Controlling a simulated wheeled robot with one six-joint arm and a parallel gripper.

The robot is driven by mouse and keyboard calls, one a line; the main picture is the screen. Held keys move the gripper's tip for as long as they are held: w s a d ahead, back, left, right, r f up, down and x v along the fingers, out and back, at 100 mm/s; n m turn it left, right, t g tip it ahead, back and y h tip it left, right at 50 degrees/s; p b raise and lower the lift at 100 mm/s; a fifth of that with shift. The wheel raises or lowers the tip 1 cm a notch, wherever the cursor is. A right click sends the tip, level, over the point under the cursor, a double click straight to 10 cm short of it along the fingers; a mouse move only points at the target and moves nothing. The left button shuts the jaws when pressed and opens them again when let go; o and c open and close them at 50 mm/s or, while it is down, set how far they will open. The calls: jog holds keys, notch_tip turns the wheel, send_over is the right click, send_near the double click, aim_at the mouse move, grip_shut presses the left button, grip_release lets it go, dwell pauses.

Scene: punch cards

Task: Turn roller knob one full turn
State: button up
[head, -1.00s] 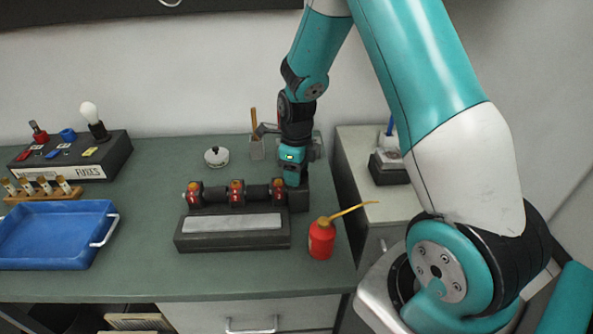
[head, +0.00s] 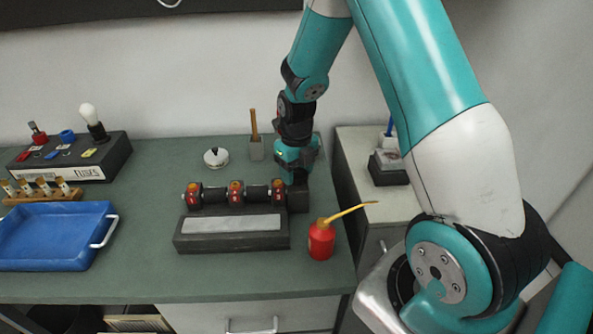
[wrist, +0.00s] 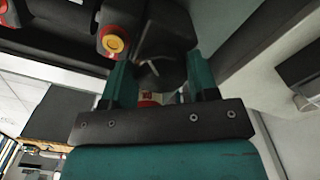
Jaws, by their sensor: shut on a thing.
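The roller unit (head: 232,241) is a dark block with a pale strip on its sloped front. Its dark roller (head: 212,195) lies across the back, with several red collars with yellow centres. One red and yellow collar (wrist: 114,44) also shows in the wrist view. My gripper (head: 298,180) reaches down at the roller's right end. In the wrist view my gripper (wrist: 160,80) has its teal fingers on either side of the dark roller knob (wrist: 160,68) and is shut on it. The knob is mostly hidden by the gripper in the head view.
A red oil can (head: 321,241) with a long yellow spout stands to the right of the unit, near the bench edge. A white round lidded thing (head: 216,157) and a grey holder (head: 256,150) stand behind. A blue tray (head: 50,240) lies at left.

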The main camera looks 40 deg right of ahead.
aim_at(297, 172)
jog(key=shift+w, duration=0.1)
jog(key=o, duration=0.9)
jog(key=shift+o, duration=0.2)
jog(key=shift+r, duration=0.1)
notch_tip(297, 172, up, 17)
jog(key=b, duration=0.2)
jog(key=shift+r, duration=0.15)
